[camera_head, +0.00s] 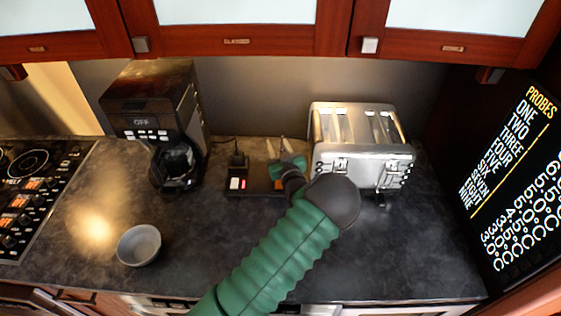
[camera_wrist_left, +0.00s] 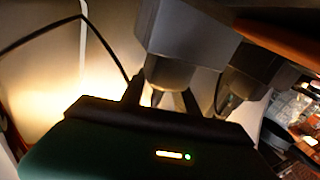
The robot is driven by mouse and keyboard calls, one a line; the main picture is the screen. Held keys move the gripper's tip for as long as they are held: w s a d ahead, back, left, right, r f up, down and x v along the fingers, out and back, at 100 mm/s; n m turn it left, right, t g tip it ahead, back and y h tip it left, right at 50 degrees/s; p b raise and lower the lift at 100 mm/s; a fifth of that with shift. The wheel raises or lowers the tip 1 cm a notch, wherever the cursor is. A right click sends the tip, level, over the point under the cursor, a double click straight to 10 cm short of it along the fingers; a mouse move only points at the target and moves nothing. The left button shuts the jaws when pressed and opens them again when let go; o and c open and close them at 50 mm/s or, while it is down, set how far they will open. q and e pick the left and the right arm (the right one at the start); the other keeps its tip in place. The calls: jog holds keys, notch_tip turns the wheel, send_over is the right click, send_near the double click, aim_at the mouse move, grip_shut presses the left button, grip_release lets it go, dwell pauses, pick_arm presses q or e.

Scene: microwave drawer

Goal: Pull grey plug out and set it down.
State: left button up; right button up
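In the left wrist view, a blocky grey plug (camera_wrist_left: 185,42) is just beyond the gripper body (camera_wrist_left: 150,145). The plug's narrow lower end lies between or just behind the dark fingers, and I cannot tell whether they touch it. The grey plug is not clear in the head view. A black plug (camera_head: 237,159) stands at the left of the strip. A second dark plug shows in the wrist view (camera_wrist_left: 250,75). My right gripper is out of view.
A black coffee maker (camera_head: 150,105) stands left of the strip and a silver toaster (camera_head: 360,150) stands close on its right. A grey bowl (camera_head: 139,245) sits at the front left. The counter at the front right (camera_head: 420,250) is clear. Cabinets hang above.

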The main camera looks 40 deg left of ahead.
pick_arm(q)
jog(key=shift+d+r, duration=0.1)
jog(key=shift+d, duration=0.15)
jog(key=shift+c, duration=0.7)
jog(key=shift+w+f, duration=0.2)
jog(key=shift+w, duration=0.05)
grip_shut()
jog(key=shift+s, duration=0.1)
